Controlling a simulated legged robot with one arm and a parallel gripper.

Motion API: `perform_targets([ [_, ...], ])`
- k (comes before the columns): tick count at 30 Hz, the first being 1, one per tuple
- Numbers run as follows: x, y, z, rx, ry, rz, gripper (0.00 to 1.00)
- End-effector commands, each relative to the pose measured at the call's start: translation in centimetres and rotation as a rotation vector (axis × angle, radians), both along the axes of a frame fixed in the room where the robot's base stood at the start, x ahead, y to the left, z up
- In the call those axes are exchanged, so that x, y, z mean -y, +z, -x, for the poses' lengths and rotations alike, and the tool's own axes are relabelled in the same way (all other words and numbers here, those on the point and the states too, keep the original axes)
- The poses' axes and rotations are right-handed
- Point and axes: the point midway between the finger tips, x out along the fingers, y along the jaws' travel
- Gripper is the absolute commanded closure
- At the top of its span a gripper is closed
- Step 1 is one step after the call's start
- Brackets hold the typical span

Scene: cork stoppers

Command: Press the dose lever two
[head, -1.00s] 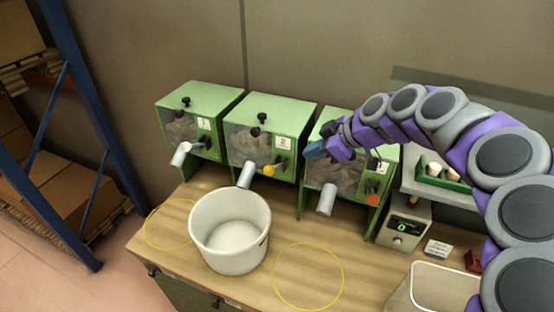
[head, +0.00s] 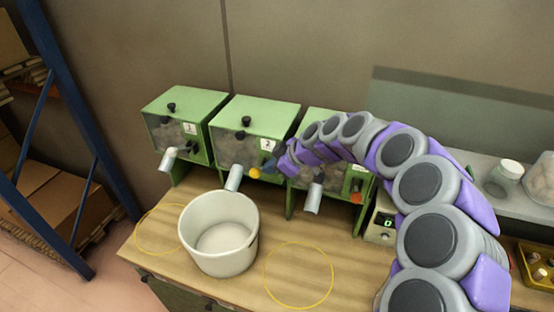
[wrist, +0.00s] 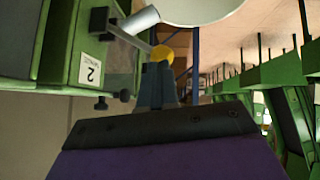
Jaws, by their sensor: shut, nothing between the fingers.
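Dose lever two is a short lever with a yellow knob (head: 255,173) on the front of the middle green dispenser (head: 262,112), whose label reads 2. In the wrist view the yellow knob (wrist: 162,52) is just beyond my fingertips. My gripper (head: 270,171) is shut and empty, close to the right of the knob. The shut fingers also show in the wrist view (wrist: 157,76). I cannot tell whether they touch the knob. A grey spout (head: 234,178) slants down from this dispenser towards a white pot (head: 186,236), which looks empty.
Yellow rings mark the wooden bench (head: 340,262). A scale with a green display (head: 380,228) stands at right.

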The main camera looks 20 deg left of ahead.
Motion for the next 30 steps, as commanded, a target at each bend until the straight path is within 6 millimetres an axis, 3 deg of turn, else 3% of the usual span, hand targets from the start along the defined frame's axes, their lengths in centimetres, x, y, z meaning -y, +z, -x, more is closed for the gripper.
perform_targets([
  [3,-1.4,-1.0,-0.2,-0.002,0.002,0.005,1.00],
  [9,-2.2,-1.6,-0.3,0.000,-0.001,0.008,1.00],
  [22,-1.9,-1.7,-0.3,0.008,0.001,0.005,1.00],
  [30,-2.0,-2.8,0.4,0.079,0.001,0.009,1.00],
])
